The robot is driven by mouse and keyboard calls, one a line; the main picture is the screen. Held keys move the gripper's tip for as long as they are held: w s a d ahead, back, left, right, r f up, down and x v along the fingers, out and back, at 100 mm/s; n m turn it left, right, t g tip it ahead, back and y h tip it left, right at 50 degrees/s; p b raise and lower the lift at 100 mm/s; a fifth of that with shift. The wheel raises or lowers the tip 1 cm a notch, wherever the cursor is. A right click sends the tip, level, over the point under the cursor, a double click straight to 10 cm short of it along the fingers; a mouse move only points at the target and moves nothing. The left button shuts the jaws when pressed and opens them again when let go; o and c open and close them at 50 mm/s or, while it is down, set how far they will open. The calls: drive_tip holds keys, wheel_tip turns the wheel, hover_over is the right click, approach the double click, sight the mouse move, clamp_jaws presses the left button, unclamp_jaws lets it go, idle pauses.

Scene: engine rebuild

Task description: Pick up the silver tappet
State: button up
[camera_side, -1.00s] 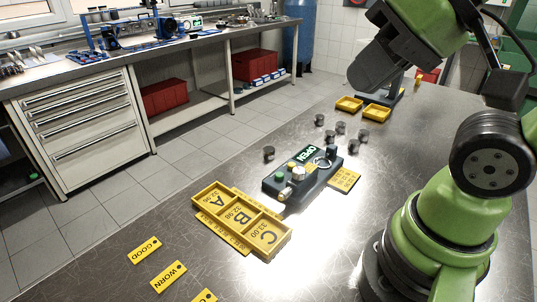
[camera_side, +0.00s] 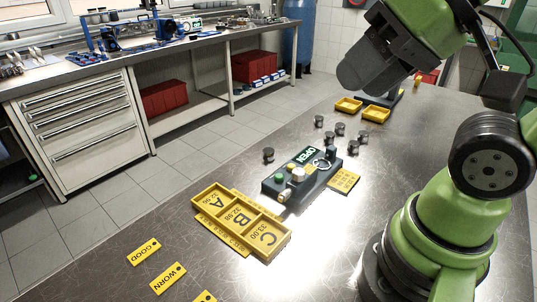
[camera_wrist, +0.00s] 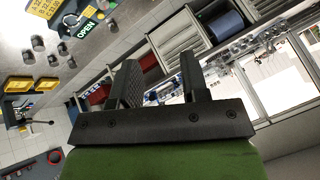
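Several small grey metal tappets stand on the steel table. One (camera_side: 269,154) is left of the dark gauge block; others (camera_side: 340,128) cluster behind and right of it. They also show at the left of the wrist view, including one near the OPEN sign (camera_wrist: 110,24) and one lower down (camera_wrist: 72,63). I cannot tell by colour which is the silver one. My gripper (camera_wrist: 158,72) is open and empty, its two dark fingers apart. It is raised off the table and away from the tappets. Its fingers cannot be made out in the side view.
The gauge block (camera_side: 300,180) carries a lit OPEN sign. A yellow tray (camera_side: 202,194) with sections A, B and C lies in front. Yellow GOOD (camera_side: 144,252) and WORN (camera_side: 168,278) labels lie nearer. Two small yellow bins (camera_side: 376,115) stand at the back.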

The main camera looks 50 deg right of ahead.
drive_tip(key=o, duration=0.3)
drive_tip(key=shift+o, duration=0.2)
drive_tip(key=m+g+h, duration=0.1)
drive_tip(key=g+h, duration=0.2)
drive_tip(key=h, duration=0.1)
hover_over(269, 150)
drive_tip(key=s+a, duration=0.1)
drive_tip(key=s, duration=0.1)
wheel_tip(269, 150, down, 25)
drive_tip(key=shift+s+a+f, duration=0.1)
drive_tip(key=shift+s+f, duration=0.05)
drive_tip(key=shift+f, duration=0.05)
drive_tip(key=shift+x, duration=2.9)
